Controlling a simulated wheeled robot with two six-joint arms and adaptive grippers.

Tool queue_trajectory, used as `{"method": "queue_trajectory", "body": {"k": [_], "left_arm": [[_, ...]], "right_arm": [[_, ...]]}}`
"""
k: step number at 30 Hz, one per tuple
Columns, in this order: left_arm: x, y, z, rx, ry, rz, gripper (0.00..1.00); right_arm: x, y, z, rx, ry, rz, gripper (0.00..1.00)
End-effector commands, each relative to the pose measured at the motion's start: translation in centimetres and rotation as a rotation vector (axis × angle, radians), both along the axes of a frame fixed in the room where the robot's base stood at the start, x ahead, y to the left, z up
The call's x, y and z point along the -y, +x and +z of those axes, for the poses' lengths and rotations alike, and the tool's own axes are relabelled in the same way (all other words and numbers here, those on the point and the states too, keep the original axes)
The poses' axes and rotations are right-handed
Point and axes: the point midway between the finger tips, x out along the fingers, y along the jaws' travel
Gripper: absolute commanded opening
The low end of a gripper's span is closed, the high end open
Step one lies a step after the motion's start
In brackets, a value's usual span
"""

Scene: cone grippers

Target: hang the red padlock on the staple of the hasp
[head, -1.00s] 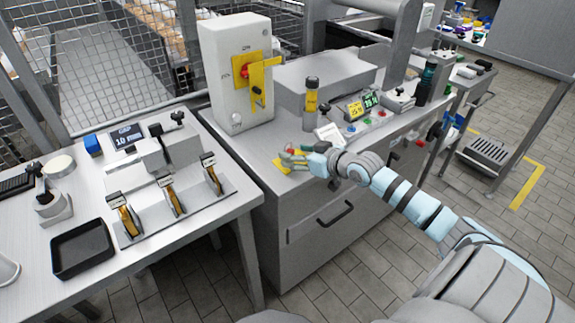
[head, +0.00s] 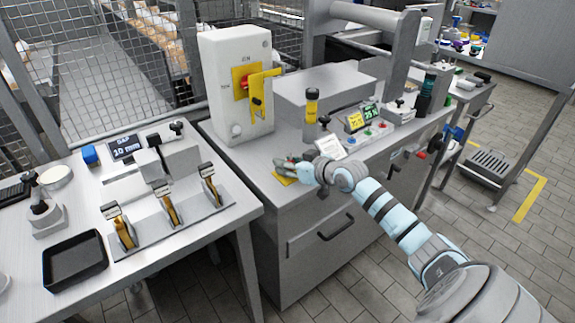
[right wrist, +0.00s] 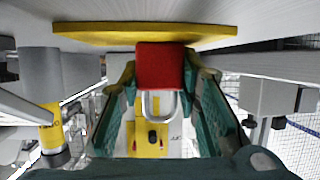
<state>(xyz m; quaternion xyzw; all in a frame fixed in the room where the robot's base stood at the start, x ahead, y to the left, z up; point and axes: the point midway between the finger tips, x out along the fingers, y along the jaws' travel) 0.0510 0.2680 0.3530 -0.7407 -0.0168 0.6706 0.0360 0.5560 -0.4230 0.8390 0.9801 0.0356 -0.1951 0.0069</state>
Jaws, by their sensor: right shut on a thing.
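The red padlock (right wrist: 160,66) is between the fingers of my right gripper (right wrist: 165,78) in the right wrist view, which is shut on its body. Its metal shackle (right wrist: 160,104) points away from the yellow mat (right wrist: 145,36), which lies against or very near the body. In the head view my right gripper (head: 288,165) is low over the mat (head: 284,178) on the grey cabinet; I cannot make out the padlock there. The yellow hasp (head: 257,92) is on the front of the white switch box (head: 220,60), behind the gripper. The left gripper is not in view.
A white table with a black tray (head: 62,284) and a clamp fixture (head: 170,215) is at left. Cabinet top before the box is mostly clear.

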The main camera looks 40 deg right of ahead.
Motion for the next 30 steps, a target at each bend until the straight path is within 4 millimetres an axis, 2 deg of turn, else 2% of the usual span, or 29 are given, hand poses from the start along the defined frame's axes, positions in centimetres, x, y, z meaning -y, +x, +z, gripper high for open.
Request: {"method": "queue_trajectory", "body": {"k": [5,8,15,18,21,25,30], "left_arm": [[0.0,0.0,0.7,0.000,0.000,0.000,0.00],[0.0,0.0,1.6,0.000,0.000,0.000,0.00],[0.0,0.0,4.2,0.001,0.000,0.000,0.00],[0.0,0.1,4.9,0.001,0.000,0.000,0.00],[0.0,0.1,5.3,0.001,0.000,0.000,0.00],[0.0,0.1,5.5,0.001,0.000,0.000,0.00],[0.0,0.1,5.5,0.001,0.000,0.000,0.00]], "right_arm": [[0.0,0.0,1.6,0.002,-0.002,0.002,0.01],[0.0,0.0,4.0,0.003,-0.003,0.002,0.01],[0.1,0.0,13.1,0.005,-0.005,0.001,0.01],[0.0,0.0,16.4,0.005,-0.002,0.000,0.01],[0.0,0.0,18.6,0.003,-0.001,-0.001,0.01],[0.0,0.0,19.9,0.001,0.000,0.000,0.01],[0.0,0.0,20.1,0.001,0.000,0.000,0.01]]}}
